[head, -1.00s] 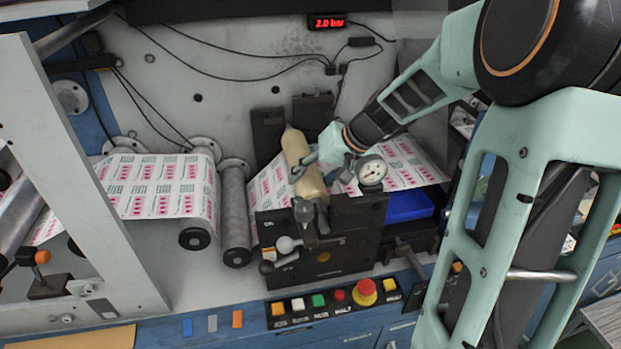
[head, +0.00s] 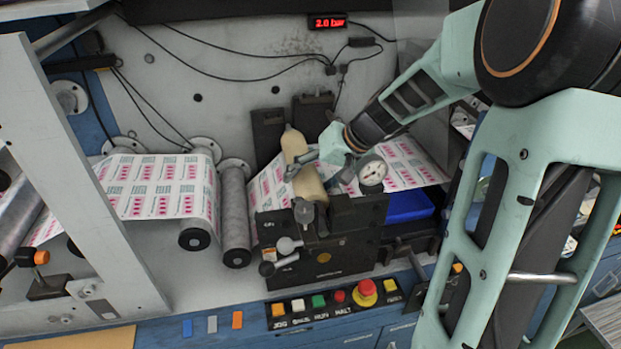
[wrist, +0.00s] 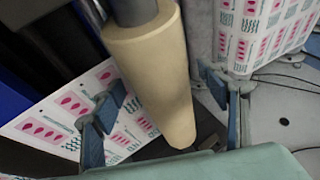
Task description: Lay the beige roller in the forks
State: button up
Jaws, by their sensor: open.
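The beige roller (head: 308,184) lies lengthwise between the dark back fork uprights (head: 268,128) and the dark front block (head: 348,212) in the head view. Its grey front shaft end shows at the front block's top; I cannot tell how deep either end sits in its fork. My gripper (head: 306,168) is open around the roller's middle. In the wrist view the blue fingers (wrist: 160,106) stand apart on either side of the beige roller (wrist: 150,70), with gaps visible. The back shaft end is hidden in the head view.
Printed web (head: 160,185) runs over a grey roller (head: 234,215) at left and continues under the beige roller. A pressure gauge (head: 372,172) stands close to the right of my gripper. A blue tray (head: 408,206) and a button panel (head: 335,303) lie nearby.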

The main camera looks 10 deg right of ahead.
jog(key=v, duration=1.2)
jog(key=shift+r, duration=0.1)
